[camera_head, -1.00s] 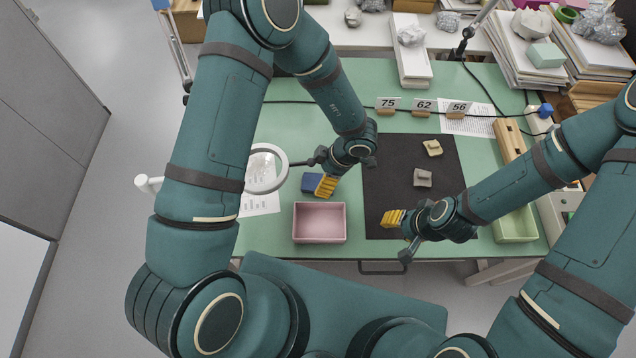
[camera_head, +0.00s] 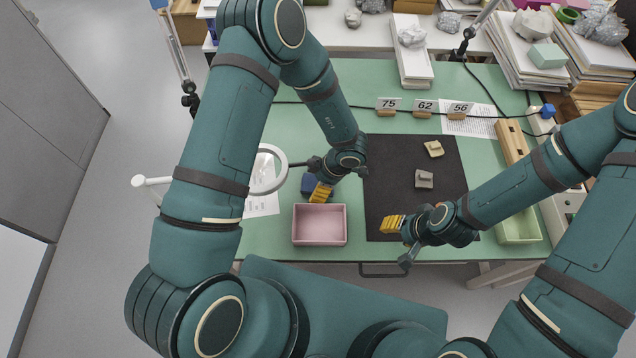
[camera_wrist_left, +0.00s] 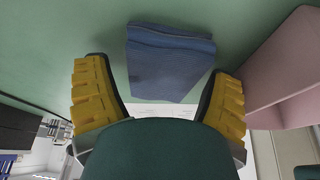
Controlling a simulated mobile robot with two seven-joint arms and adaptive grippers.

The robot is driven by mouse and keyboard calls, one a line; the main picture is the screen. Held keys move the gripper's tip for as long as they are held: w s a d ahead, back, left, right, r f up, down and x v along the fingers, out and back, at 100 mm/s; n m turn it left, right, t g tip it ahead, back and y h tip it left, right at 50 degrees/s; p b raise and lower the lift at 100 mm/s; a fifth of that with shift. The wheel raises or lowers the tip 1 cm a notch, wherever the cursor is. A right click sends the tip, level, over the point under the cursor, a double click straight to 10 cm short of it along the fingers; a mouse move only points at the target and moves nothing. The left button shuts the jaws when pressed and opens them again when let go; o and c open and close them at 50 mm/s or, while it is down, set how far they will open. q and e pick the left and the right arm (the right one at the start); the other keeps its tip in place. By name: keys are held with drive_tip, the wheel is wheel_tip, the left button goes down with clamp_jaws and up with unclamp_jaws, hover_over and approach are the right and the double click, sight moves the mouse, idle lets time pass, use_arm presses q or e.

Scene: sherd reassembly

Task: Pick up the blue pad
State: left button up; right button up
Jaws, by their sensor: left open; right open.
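The blue pad (camera_head: 309,183) lies on the green table, just behind the pink tray, partly hidden by my left gripper in the head view. In the left wrist view the blue pad (camera_wrist_left: 168,62) shows a ribbed surface and sits ahead of and between the two yellow fingers. My left gripper (camera_head: 320,193) is open and empty, close to the pad; its fingers also show spread apart in the left wrist view (camera_wrist_left: 158,95). My right gripper (camera_head: 392,224) is open and empty over the near part of the black mat.
The pink tray (camera_head: 319,240) stands right in front of the pad. A ring magnifier (camera_head: 284,171) stands left of it. The black mat (camera_head: 390,165) carries two small sherds (camera_head: 433,149). Number cards (camera_head: 424,105) stand behind the mat. A pale green tray (camera_head: 517,238) is at the right.

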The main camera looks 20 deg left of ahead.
sight(312, 182)
use_arm(q)
drive_tip(key=shift+f, duration=0.15)
use_arm(e)
drive_tip(key=shift+r, duration=0.1)
use_arm(q)
drive_tip(key=c, duration=0.8)
drive_tip(key=shift+c, duration=0.2)
